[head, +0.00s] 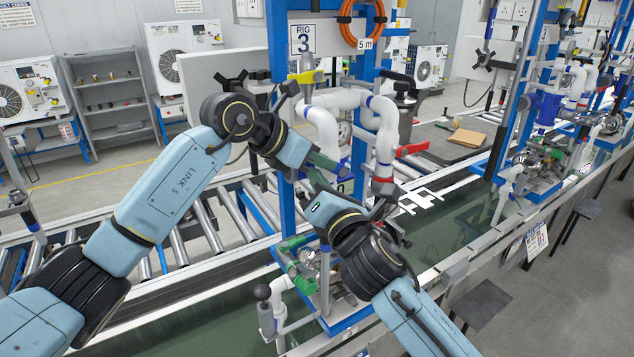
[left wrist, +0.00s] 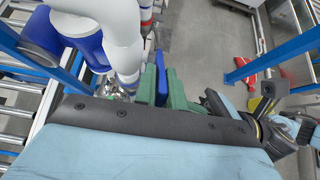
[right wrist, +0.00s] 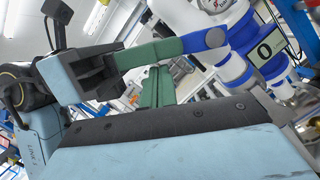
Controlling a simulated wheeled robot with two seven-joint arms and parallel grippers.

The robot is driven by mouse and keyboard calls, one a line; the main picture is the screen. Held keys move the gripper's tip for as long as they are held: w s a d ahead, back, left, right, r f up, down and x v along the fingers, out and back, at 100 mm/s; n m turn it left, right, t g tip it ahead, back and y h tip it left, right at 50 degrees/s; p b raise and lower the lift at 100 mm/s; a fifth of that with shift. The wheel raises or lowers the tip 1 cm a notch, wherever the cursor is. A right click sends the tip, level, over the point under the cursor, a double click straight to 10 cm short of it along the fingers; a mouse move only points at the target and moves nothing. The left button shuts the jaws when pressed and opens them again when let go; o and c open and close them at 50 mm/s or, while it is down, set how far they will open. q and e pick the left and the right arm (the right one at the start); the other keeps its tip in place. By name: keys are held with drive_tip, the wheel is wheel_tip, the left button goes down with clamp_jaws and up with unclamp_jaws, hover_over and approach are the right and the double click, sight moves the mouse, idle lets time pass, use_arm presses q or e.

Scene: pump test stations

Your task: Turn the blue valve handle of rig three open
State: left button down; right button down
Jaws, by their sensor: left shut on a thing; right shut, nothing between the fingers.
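Rig three, marked by its sign (head: 303,39), has white pipes (head: 325,125) on a blue frame. My left gripper (head: 324,163) is at the pipes' lower left, its green fingers shut on the blue valve handle (head: 345,167). In the left wrist view the blue handle (left wrist: 160,72) shows between the green fingers (left wrist: 157,88). In the right wrist view a blue part (right wrist: 205,40) shows at the left gripper's fingertips, beside the white pipe. My right gripper (right wrist: 155,87) is shut and empty, just below the left one.
Green fittings (head: 294,245) are low on the rig. A roller conveyor (head: 205,222) runs behind. Another rig (head: 545,150) stands right.

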drive_tip(key=shift+w+d+r+m, duration=0.25)
drive_tip(key=shift+d+r+m, duration=0.15)
drive_tip(key=shift+r, duration=0.3)
use_arm(q)
drive_tip(key=c, duration=1.5)
unclamp_jaws()
drive_tip(key=shift+f, duration=0.1)
drive_tip(key=shift+o, duration=0.2)
drive_tip(key=shift+s+f, duration=0.1)
drive_tip(key=shift+f, duration=0.05)
use_arm(e)
drive_tip(key=shift+a, duration=0.1)
use_arm(q)
drive_tip(key=shift+f, duration=0.1)
use_arm(e)
drive_tip(key=shift+f, duration=0.1)
